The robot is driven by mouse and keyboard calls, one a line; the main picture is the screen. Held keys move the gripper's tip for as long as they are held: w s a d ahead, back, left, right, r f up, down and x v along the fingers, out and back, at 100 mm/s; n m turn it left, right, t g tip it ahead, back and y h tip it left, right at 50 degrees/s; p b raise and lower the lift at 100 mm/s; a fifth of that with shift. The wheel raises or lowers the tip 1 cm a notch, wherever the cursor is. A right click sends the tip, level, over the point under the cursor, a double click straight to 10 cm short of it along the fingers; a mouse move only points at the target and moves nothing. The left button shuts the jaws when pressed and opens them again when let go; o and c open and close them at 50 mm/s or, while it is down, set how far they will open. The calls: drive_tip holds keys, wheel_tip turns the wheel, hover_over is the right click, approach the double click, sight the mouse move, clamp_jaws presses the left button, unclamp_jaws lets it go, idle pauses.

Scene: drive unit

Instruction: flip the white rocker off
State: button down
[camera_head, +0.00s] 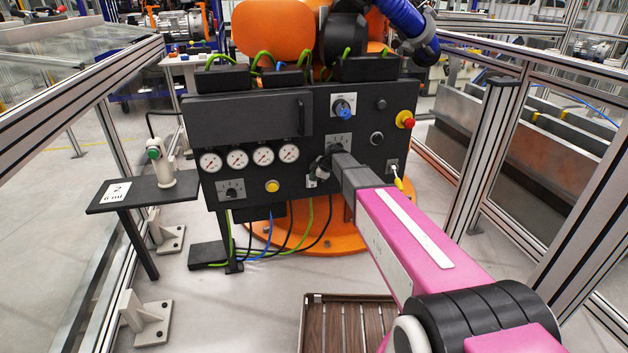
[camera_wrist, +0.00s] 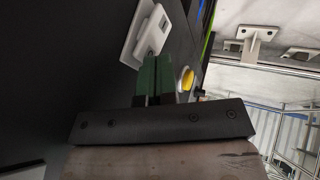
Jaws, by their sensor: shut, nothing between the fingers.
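A white switch plate with a white rocker (camera_wrist: 150,28) sits on the dark panel, just beyond my fingertips in the wrist view. In the head view a small part of a white plate (camera_head: 311,181) shows at the panel's lower middle, mostly covered by my gripper. My gripper (camera_head: 318,172) is close to the panel there. Its green fingers (camera_wrist: 153,68) are together with nothing between them, and their tips overlap the plate's lower edge in the wrist view. I cannot tell whether they touch it, nor which way the rocker is tilted.
A yellow button (camera_head: 272,185) is left of my gripper; it also shows in the wrist view (camera_wrist: 186,78). Gauges (camera_head: 237,158), a blue knob (camera_head: 343,108), a red button (camera_head: 405,119) and a yellow-tipped lever (camera_head: 398,184) share the panel. Guard fences stand on both sides.

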drive_tip(key=shift+r, duration=0.2)
drive_tip(key=v, duration=1)
drive_tip(key=shift+d+r, duration=0.2)
drive_tip(key=shift+r, duration=0.05)
drive_tip(key=shift+s, duration=0.15)
drive_tip(key=s+d+f+m+g+h, duration=0.1)
drive_tip(key=s+d+f+m+h, duration=0.1)
drive_tip(key=s+d+m, duration=0.4)
drive_tip(key=s+d+f+m+g+h, duration=0.1)
drive_tip(key=s+d+f+m, duration=0.3)
drive_tip(key=s, duration=1.1)
drive_tip(key=s+d+f+m+g+h, duration=0.1)
drive_tip(key=s+d+f+m+h, duration=0.2)
drive_tip(key=s+d+m, duration=0.5)
drive_tip(key=s+f+m, duration=0.1)
drive_tip(key=s, duration=0.1)
drive_tip(key=shift+s+m+g, duration=0.3)
drive_tip(key=shift+g, duration=0.1)
